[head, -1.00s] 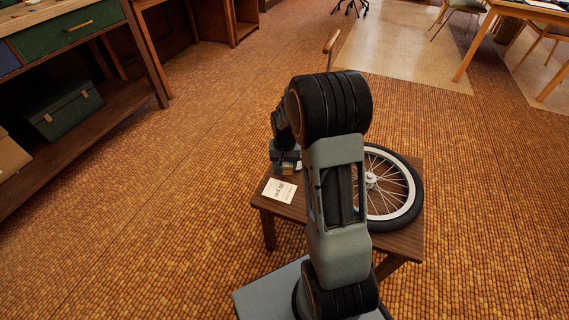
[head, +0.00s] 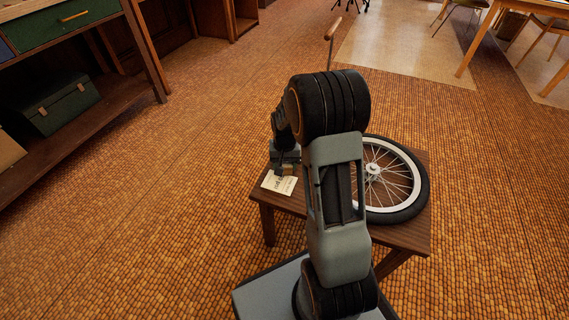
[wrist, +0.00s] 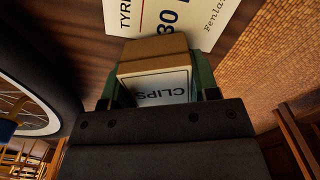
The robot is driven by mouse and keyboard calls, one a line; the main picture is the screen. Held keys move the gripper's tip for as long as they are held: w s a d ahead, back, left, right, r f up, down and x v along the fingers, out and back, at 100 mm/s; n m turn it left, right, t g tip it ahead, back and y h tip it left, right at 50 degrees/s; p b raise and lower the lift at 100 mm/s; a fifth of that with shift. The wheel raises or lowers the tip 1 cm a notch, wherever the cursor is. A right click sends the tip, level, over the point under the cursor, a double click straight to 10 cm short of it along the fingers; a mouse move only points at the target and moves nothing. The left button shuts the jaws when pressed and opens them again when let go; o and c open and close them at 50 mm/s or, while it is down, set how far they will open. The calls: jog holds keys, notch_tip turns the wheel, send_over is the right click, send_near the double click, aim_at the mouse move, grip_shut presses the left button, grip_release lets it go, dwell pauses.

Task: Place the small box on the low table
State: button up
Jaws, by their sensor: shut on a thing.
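The small box (wrist: 155,82) is brown cardboard with a white end label reading "CLIPS". My gripper (wrist: 157,74) is shut on it, with a green finger on each side. In the head view the small box (head: 288,170) shows just below my gripper (head: 286,160), at the left part of the low table (head: 403,236). The low table is dark wood, and its surface also shows in the wrist view (wrist: 84,25). I cannot tell whether the box touches the card or tabletop.
The white card (head: 278,185) lies on the table's left side. A spoked wheel with a black tyre (head: 410,210) covers much of the right side. My arm hides the table's middle. A workbench shelf (head: 120,110) holding a green case (head: 62,105) stands at the left.

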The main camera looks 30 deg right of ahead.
jog(key=shift+f+b, duration=0.3)
jog(key=shift+f, duration=0.15)
jog(key=o, duration=1.1)
jog(key=shift+r, duration=0.1)
